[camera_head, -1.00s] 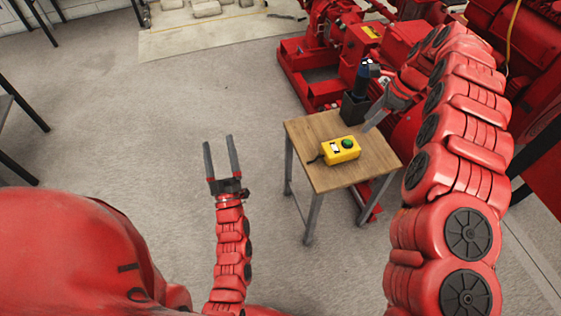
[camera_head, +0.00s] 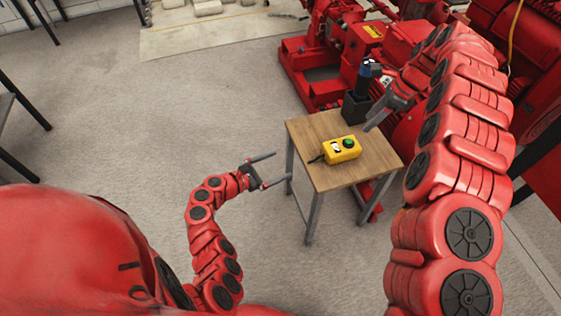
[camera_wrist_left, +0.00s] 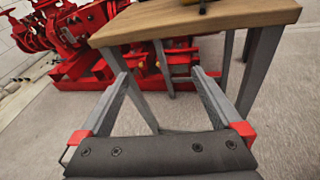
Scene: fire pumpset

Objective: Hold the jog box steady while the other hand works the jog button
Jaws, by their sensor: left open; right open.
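The jog box (camera_head: 342,149) is yellow and lies on a small wooden table (camera_head: 322,126). The green jog button (camera_head: 349,143) is on its top face, beside a white and dark patch. My left gripper (camera_head: 278,168) is open and empty, left of the table and apart from it, pointing toward it. In the left wrist view its two fingers (camera_wrist_left: 161,75) are spread below the tabletop edge (camera_wrist_left: 195,22), and only a sliver of the yellow box shows at the top. My right gripper (camera_head: 372,118) is open at the table's far right, beyond the box and not touching it.
A dark holder (camera_head: 355,108) with a blue-and-black tool (camera_head: 363,77) stands at the table's back corner. Red pump machinery (camera_head: 405,45) fills the space behind and right. Grey table legs (camera_head: 314,218) stand near my left gripper.

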